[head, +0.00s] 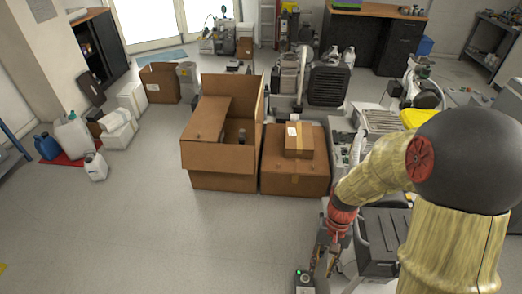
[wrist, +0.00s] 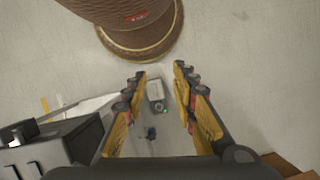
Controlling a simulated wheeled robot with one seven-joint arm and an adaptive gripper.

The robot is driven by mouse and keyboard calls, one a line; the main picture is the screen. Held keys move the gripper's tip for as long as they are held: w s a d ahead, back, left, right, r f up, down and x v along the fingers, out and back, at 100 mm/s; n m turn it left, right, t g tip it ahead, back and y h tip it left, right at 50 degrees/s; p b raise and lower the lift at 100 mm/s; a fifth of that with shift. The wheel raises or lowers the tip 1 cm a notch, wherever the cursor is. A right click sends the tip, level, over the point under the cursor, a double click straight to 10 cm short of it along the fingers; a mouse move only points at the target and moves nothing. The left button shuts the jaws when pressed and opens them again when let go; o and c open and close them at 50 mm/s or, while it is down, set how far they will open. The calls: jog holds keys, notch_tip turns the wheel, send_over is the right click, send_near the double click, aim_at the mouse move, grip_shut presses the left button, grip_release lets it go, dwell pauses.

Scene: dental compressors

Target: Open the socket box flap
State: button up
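A small grey box with a green light, which looks like the socket box (head: 305,280), is at the bottom edge of the head view, partly cut off. In the wrist view, the box (wrist: 156,93) shows between my fingers, farther off than the fingertips. Whether its flap is open or shut is too small to tell. My gripper (head: 328,255) points down just right of the box in the head view. In the wrist view my gripper (wrist: 160,72) is open, with its two fingers apart and nothing between them.
A dark grey case (head: 380,245) stands right of my gripper; a dark unit (wrist: 70,145) is at lower left in the wrist view. Cardboard boxes (head: 295,180) stand beyond. Floor to the left is clear.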

jog(key=s+r+n+t, duration=0.1)
jog(key=s+r+t, duration=0.1)
jog(key=r, duration=0.8)
jog(key=s+r+n+t+h+p, duration=0.1)
jog(key=r+t, duration=0.3)
jog(key=r, duration=0.6)
jog(key=s+r+n+t+p, duration=0.1)
jog(key=s+r+t, duration=0.1)
jog(key=r, duration=0.8)
jog(key=shift+s+d+r+t, duration=0.2)
jog(key=shift+s+t, duration=0.1)
jog(key=shift+t, duration=0.4)
jog(key=shift+a+f, duration=0.1)
